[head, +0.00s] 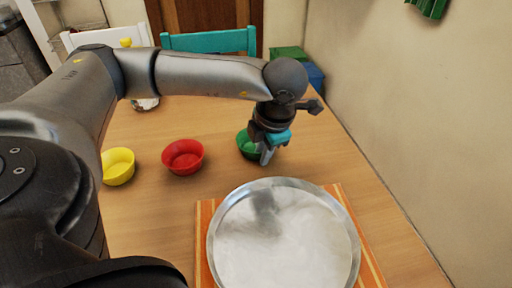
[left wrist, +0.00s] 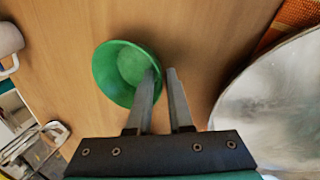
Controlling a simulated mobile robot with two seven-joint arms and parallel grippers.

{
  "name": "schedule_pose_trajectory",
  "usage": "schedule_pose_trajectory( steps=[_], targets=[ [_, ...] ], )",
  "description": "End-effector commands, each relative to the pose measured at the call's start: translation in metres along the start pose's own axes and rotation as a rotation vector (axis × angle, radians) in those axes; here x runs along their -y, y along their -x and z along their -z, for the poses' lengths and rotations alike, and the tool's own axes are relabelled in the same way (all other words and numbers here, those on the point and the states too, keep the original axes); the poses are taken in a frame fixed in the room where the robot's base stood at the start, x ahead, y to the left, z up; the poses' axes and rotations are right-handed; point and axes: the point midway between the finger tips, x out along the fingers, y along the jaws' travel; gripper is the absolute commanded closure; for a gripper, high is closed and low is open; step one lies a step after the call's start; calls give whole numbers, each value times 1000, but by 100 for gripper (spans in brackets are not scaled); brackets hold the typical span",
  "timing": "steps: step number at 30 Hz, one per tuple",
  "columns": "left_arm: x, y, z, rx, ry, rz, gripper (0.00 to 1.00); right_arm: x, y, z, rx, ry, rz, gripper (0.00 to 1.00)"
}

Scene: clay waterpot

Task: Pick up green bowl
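The green bowl (head: 243,141) is towards the far right of the wooden table, partly hidden by my left gripper (head: 267,158). In the left wrist view the green bowl (left wrist: 113,75) shows its open top, and the left gripper (left wrist: 161,72) has its fingers straddling the right side of the rim. One finger is over the inside of the bowl, the other outside it. The gap between the fingers is narrow. I cannot tell whether they press on the wall, or whether the bowl touches the table. My right gripper is not in view.
A red bowl (head: 183,157) and a yellow bowl (head: 118,167) stand to the left on the table. A round metal tray (head: 283,270) lies on an orange striped mat (head: 204,218) in front. A teal chair (head: 208,41) and a white chair (head: 80,39) are behind. A wall is on the right.

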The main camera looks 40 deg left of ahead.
Motion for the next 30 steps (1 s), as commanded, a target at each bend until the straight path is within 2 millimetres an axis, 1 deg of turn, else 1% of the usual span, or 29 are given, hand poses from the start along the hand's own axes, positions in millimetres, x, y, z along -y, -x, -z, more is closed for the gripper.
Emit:
schedule_pose_trajectory(
  steps=[5,10,30],
  targets=[
    [0,0,0,-1,0,0,81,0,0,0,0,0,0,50],
    [0,0,0,-1,0,0,100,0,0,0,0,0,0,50],
    [0,0,0,-1,0,1,100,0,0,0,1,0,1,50]
  ],
)
